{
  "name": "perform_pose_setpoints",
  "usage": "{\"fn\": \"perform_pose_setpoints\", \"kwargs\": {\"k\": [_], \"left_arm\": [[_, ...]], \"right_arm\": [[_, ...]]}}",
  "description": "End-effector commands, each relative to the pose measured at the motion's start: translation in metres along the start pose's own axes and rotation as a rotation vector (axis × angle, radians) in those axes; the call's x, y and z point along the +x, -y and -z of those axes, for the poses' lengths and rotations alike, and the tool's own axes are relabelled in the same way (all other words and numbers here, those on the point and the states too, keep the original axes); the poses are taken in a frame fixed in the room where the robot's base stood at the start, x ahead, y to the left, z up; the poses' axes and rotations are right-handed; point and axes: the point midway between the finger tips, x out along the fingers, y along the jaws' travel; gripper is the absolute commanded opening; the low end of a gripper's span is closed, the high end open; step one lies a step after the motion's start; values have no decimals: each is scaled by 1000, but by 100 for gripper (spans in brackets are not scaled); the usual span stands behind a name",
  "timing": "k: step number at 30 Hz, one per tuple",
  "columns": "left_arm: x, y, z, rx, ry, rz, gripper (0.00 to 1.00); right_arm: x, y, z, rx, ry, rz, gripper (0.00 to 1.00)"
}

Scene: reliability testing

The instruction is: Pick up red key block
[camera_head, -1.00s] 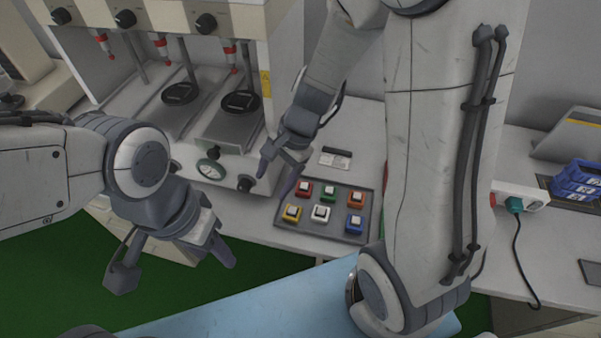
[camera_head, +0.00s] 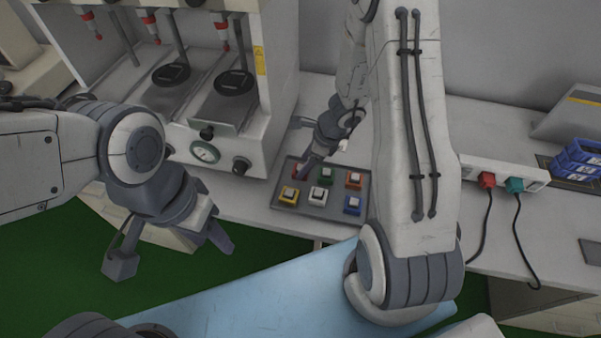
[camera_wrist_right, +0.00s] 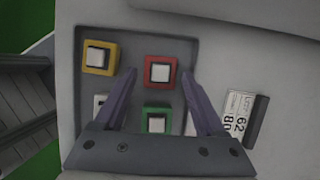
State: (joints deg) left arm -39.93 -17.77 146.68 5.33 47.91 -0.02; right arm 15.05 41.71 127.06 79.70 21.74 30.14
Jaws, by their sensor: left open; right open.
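The red key block (camera_wrist_right: 160,72) has a red frame and a pale square top. In the right wrist view it lies between and just ahead of the fingertips of my right gripper (camera_wrist_right: 158,78), which is open and empty. In the head view my right gripper (camera_head: 309,163) points down over the back left of the grey key tray (camera_head: 331,213) and mostly hides the red block. Whether the fingers are level with the block is hard to tell. My left gripper (camera_head: 174,258) is open and empty, in front of the bench over the green floor.
Nearby in the tray are a green block (camera_wrist_right: 157,121), a yellow block (camera_wrist_right: 100,57), a white block (camera_head: 318,196), an orange block (camera_head: 354,179) and a blue block (camera_head: 352,204). A machine (camera_head: 262,120) stands close left. Sockets with plugs (camera_head: 487,180) are at right.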

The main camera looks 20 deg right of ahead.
Motion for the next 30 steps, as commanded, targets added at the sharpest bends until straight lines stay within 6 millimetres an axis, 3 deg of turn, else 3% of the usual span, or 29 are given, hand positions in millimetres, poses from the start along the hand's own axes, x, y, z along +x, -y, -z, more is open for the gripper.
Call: {"fn": "perform_pose_setpoints", "kwargs": {"k": [3, 6, 14, 18, 20, 30], "left_arm": [[6, 0, 0, 0, 0, 0, 50], [8, 1, 0, 0, 0, 0, 50], [8, 0, 0, 0, 0, 0, 50], [7, 0, 0, 0, 0, 0, 50], [7, 1, 0, 0, 0, 0, 50], [5, 0, 0, 0, 0, 0, 50]], "right_arm": [[21, 0, 0, -1, -1, -2, 72], [28, 0, 0, 0, -1, -1, 72], [28, 1, -1, -1, 0, 0, 72], [28, 1, -1, -1, 0, 0, 19], [28, 1, -1, -1, 0, 0, 0], [23, 1, -3, -2, 1, 1, 0]]}}
